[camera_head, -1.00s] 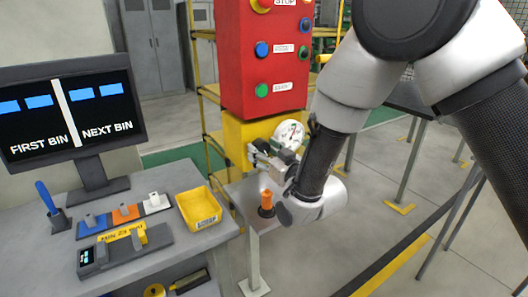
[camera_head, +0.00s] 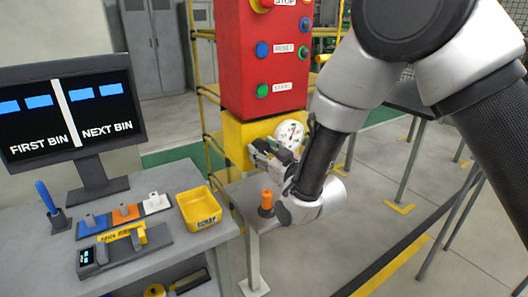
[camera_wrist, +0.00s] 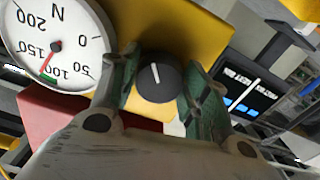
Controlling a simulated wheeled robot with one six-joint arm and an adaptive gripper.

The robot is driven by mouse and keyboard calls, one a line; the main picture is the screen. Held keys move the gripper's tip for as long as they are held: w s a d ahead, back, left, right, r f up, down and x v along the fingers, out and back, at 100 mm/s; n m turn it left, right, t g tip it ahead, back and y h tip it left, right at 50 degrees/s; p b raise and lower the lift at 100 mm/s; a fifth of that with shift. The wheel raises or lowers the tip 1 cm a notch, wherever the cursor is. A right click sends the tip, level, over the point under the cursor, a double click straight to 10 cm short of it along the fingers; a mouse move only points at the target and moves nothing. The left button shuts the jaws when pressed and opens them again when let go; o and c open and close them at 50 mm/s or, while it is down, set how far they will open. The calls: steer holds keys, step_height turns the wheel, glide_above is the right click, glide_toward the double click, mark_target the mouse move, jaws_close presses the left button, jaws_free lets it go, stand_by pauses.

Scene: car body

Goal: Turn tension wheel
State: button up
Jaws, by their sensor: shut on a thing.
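The tension wheel (camera_wrist: 156,82) is a round dark grey knob with a white line, on a yellow housing (camera_wrist: 190,28). My gripper (camera_wrist: 162,66) has its green-grey fingers on both sides of the wheel and is shut on it. In the head view my gripper (camera_head: 268,152) is at the yellow box (camera_head: 240,138) and hides the wheel. A round white gauge (camera_wrist: 72,42) marked N is beside the wheel. Its needle appears to point near a green band between 100 and 150. The gauge (camera_head: 290,133) is partly covered by my arm in the head view.
A red control box (camera_head: 262,58) with several buttons stands above the yellow box. An orange-handled tool (camera_head: 267,200) stands on the small table just below my gripper. A yellow scrap bin (camera_head: 199,208) and a monitor (camera_head: 68,108) are on the bench at left.

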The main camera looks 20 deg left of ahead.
steer(key=n, duration=0.6)
steer(key=shift+n, duration=0.3)
stand_by(0.4)
steer(key=o, duration=0.7)
steer(key=shift+o, duration=0.2)
